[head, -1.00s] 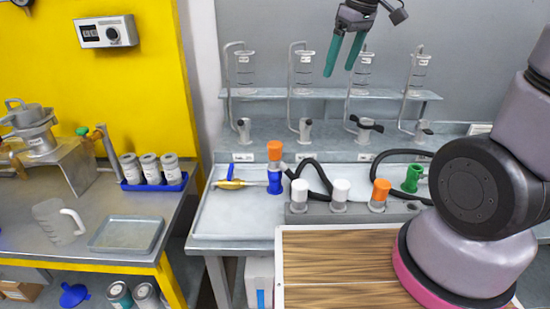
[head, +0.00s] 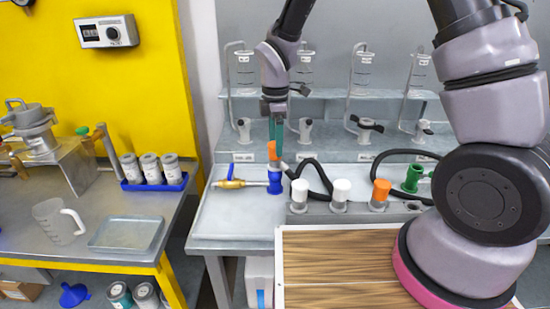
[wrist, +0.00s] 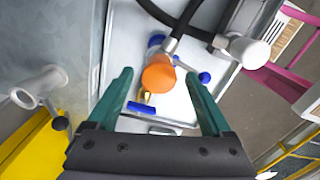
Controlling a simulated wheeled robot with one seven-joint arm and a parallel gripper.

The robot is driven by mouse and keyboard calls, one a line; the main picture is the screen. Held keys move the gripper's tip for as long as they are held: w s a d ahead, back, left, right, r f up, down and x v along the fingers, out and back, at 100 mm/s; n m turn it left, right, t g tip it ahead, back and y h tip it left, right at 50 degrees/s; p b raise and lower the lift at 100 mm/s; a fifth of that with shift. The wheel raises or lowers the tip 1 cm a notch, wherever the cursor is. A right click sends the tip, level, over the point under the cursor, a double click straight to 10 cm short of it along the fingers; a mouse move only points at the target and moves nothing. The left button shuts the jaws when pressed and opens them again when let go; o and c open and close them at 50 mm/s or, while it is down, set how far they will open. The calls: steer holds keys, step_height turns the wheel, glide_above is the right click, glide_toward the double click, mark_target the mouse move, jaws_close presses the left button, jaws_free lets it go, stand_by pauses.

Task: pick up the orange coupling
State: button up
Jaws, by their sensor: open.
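One orange coupling (head: 273,151) stands upright on a metal piece above a blue fitting (head: 274,183) in the tray on the bench; in the wrist view it is an orange cap (wrist: 158,74). A second orange-capped piece (head: 380,191) stands in the grey rack to the right. My gripper (head: 276,138) points down over the first coupling, with its green fingers open. In the wrist view the orange cap lies between the fingers, with a gap on both sides. The head view does not clearly show how far the fingertips reach down beside it.
Two white-capped pieces (head: 299,192) stand in the rack just to the right. A black hose (head: 318,170) curves close behind them. A yellow-and-blue valve (head: 229,183) lies in the tray at left. Glass cylinders (head: 303,70) on the back shelf stand behind my gripper.

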mark_target(275, 157)
steer(key=shift+f, duration=2.8)
steer(key=shift+w, duration=0.1)
jaws_close()
